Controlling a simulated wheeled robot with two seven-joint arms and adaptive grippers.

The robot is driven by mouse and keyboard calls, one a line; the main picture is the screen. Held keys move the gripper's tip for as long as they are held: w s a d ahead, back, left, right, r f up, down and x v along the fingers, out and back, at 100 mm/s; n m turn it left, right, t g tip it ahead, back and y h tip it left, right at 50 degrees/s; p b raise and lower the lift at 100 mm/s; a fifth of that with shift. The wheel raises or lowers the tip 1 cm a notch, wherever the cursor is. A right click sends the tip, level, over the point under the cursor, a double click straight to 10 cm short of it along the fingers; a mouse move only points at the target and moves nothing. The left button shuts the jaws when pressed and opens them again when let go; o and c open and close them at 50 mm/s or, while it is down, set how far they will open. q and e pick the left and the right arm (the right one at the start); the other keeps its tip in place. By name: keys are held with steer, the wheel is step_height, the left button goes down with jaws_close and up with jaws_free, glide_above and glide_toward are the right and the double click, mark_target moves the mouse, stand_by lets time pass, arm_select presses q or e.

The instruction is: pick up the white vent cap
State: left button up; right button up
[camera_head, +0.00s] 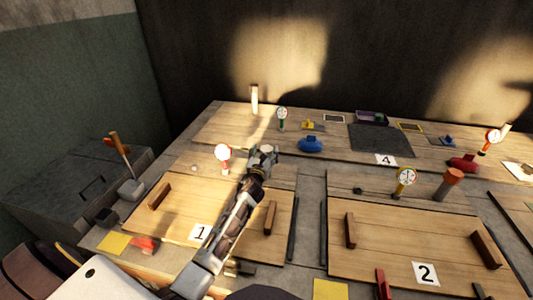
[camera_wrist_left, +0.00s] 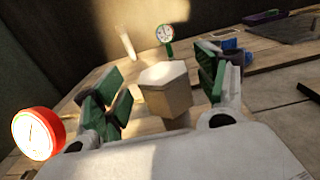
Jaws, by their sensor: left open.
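A pale hexagonal-topped piece (camera_wrist_left: 166,92), which looks like the white vent cap, stands upright in the left wrist view. It sits between the two green-padded fingers of my left gripper, with visible gaps at both sides. In the head view my left gripper (camera_head: 263,153) is open at the back edge of board 1, and I cannot make out the cap there behind the fingers. The lower part of the cap is hidden by the gripper body in the wrist view. My right gripper is not in view.
A red gauge (camera_head: 222,153) stands close left of my left gripper. Behind are a green gauge (camera_head: 282,114), a blue piece (camera_head: 310,145) and a tall pale cylinder (camera_head: 254,95). Board 1 (camera_head: 180,215) lies under my left arm. Board 2 (camera_head: 390,235) is at right.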

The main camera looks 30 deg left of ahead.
mark_target(267, 147)
arm_select(q)
steer(key=shift+w, duration=0.7)
steer(key=shift+x, duration=0.95)
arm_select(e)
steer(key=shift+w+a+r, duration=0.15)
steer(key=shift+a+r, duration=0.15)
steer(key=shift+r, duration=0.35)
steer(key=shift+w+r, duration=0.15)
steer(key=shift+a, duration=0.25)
arm_select(q)
steer(key=c, duration=1)
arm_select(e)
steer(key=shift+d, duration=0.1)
arm_select(q)
steer(key=shift+r, duration=0.1)
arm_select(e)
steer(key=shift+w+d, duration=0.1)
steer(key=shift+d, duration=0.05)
